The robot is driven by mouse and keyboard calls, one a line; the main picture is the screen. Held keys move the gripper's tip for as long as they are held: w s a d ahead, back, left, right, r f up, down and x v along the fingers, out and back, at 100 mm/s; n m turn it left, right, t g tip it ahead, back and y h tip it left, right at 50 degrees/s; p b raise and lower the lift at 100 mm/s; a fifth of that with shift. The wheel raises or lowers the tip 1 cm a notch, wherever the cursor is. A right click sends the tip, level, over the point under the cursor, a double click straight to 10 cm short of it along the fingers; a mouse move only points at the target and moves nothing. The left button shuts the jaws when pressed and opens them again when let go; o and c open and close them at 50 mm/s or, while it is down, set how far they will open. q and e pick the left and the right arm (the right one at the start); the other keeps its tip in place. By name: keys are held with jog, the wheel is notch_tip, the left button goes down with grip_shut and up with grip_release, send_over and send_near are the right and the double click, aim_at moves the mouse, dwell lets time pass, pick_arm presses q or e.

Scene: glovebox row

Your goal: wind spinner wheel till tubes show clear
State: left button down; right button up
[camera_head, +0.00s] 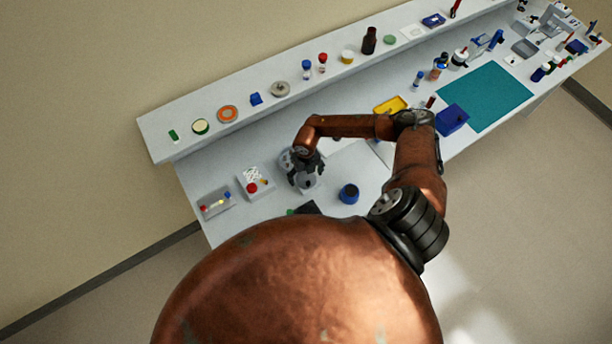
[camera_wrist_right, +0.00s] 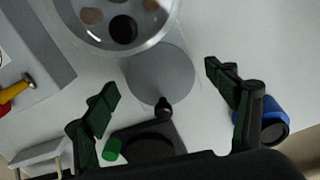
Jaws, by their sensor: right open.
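The spinner shows in the right wrist view as a pale round bowl (camera_wrist_right: 160,38) with dark and brownish round spots inside, cut off by the top edge. A flat grey disc (camera_wrist_right: 150,82), seemingly its wheel, lies beside it with a small black knob (camera_wrist_right: 163,106) at its rim. In the head view the spinner (camera_head: 285,160) is partly hidden by my right gripper (camera_head: 306,181). That gripper is open above the disc, its two dark green fingers (camera_wrist_right: 161,77) spread and empty. I cannot tell how clear the tubes are. My left gripper is not in view.
A blue round container (camera_head: 349,194) stands right of the gripper. A box with a red knob (camera_head: 252,187) and a tray of small items (camera_head: 215,204) stand left. A raised shelf (camera_head: 183,143) with several jars runs behind. A dark block (camera_wrist_right: 150,143) lies near the knob.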

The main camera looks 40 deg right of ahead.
jog(key=c, duration=0.6)
jog(key=shift+c, duration=0.9)
jog(key=c, duration=0.3)
jog(key=shift+c, duration=0.4)
jog(key=shift+f+n+b, duration=0.15)
jog(key=shift+n+b, duration=0.85)
jog(key=shift+b, duration=0.1)
jog(key=shift+n+b, duration=0.6)
jog(key=shift+n, duration=0.3)
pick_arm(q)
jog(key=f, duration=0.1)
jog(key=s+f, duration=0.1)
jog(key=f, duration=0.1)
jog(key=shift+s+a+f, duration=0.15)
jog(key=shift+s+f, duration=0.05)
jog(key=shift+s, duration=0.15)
pick_arm(e)
jog(key=shift+r, duration=0.2)
